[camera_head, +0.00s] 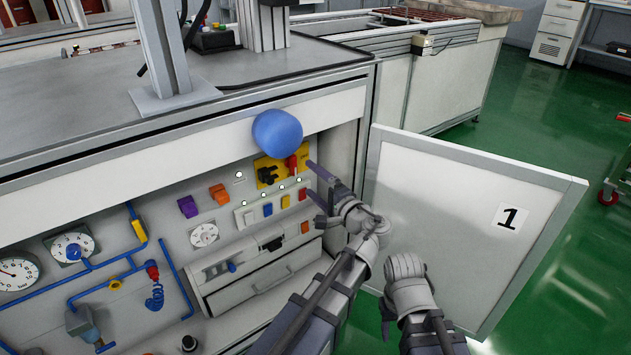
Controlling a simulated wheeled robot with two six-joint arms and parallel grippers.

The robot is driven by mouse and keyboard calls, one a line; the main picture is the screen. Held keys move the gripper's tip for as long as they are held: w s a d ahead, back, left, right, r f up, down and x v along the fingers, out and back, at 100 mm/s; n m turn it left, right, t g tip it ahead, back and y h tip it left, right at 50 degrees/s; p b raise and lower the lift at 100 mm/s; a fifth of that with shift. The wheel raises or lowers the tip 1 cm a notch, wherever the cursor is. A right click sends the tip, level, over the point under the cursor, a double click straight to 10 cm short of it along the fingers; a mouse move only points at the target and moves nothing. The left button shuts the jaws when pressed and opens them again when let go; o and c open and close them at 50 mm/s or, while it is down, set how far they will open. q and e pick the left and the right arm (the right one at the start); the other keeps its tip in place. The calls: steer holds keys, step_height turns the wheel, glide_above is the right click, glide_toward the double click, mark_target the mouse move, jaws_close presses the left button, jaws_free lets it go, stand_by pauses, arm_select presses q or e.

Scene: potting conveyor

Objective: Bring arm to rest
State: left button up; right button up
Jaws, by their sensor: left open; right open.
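My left gripper (310,177) is in front of the open cabinet's right side. Its two dark fingers are apart, with nothing seen between them. They point at the yellow plate (267,172) with a black part and a red switch, close to its right edge. I cannot tell whether they touch anything. My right arm's end (405,270) is lower and further right, in front of the open door. Its fingertips are hidden, and nothing is seen held there.
The white door (455,215) marked 1 stands open on the right, close to both arms. A blue rounded object (277,133) is at the cabinet's top edge. Blue pipes, gauges and a drawer (270,270) fill the cabinet.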

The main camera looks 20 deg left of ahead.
arm_select(q)
steer(key=s+a+f+n+g+h, duration=0.2)
steer(key=s+f+n+g+h, duration=0.15)
steer(key=f, duration=0.45)
steer(key=s+a+f+n+g+h, duration=0.25)
steer(key=s+f+g, duration=0.2)
steer(key=f, duration=0.25)
steer(key=s+d+f+n+g+h, duration=0.2)
steer(key=s+d+f+h, duration=0.5)
steer(key=s+h, duration=0.1)
steer(key=s+d+r+m+g+y+p, duration=0.1)
steer(key=s+d+r+m+p, duration=0.15)
steer(key=d+r+p, duration=0.5)
steer(key=s+d+r+m+p, duration=0.2)
steer(key=s+d+r+p, duration=0.25)
steer(key=r+p, duration=0.55)
step_height(320, 180, up, 36)
steer(key=p, duration=3.5)
steer(key=shift+w+a, duration=0.15)
steer(key=shift+w, duration=0.15)
steer(key=shift+f+n, duration=0.15)
steer(key=shift+n, duration=0.1)
